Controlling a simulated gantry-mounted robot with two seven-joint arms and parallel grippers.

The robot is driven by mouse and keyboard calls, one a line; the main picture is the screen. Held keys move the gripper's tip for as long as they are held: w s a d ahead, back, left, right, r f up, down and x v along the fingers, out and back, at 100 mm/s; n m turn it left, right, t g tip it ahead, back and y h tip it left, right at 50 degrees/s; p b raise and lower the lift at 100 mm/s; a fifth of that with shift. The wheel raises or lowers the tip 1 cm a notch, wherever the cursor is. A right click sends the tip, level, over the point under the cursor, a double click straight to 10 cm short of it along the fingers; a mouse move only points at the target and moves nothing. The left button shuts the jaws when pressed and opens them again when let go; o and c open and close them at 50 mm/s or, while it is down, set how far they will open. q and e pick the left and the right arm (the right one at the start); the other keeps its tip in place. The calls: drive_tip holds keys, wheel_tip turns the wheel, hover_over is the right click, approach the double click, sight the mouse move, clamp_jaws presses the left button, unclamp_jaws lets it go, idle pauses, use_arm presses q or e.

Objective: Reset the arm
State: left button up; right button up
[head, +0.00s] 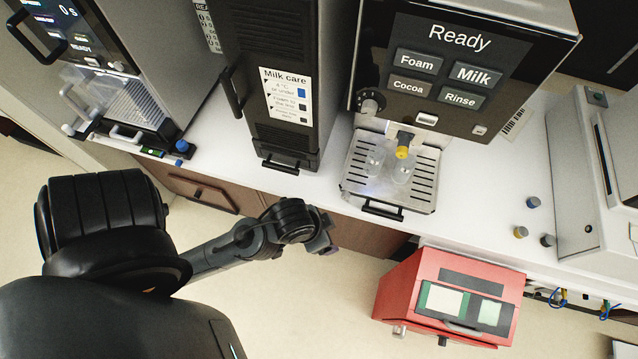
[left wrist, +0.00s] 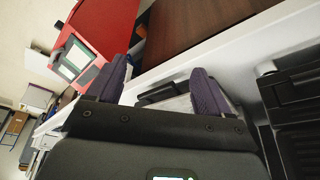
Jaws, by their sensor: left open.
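My left arm comes in from the lower left in the head view. Its left gripper (head: 326,240) is in front of the counter's front edge, between the dark milk fridge and the red box. In the left wrist view the two purple fingers of the left gripper (left wrist: 162,86) stand wide apart. Nothing is held between them. My right gripper is in neither view.
The white counter (head: 480,187) carries a milk fridge (head: 272,80) and a coffee machine (head: 460,60) with a drip tray (head: 370,190). A red box (head: 400,285) juts out in front, right of the gripper. Small knobs (head: 533,203) lie at right. Floor is open below.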

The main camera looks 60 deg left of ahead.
use_arm(q)
drive_tip(key=shift+s+a+g, duration=0.1)
drive_tip(key=shift+s+g, duration=0.2)
drive_tip(key=shift+s, duration=0.35)
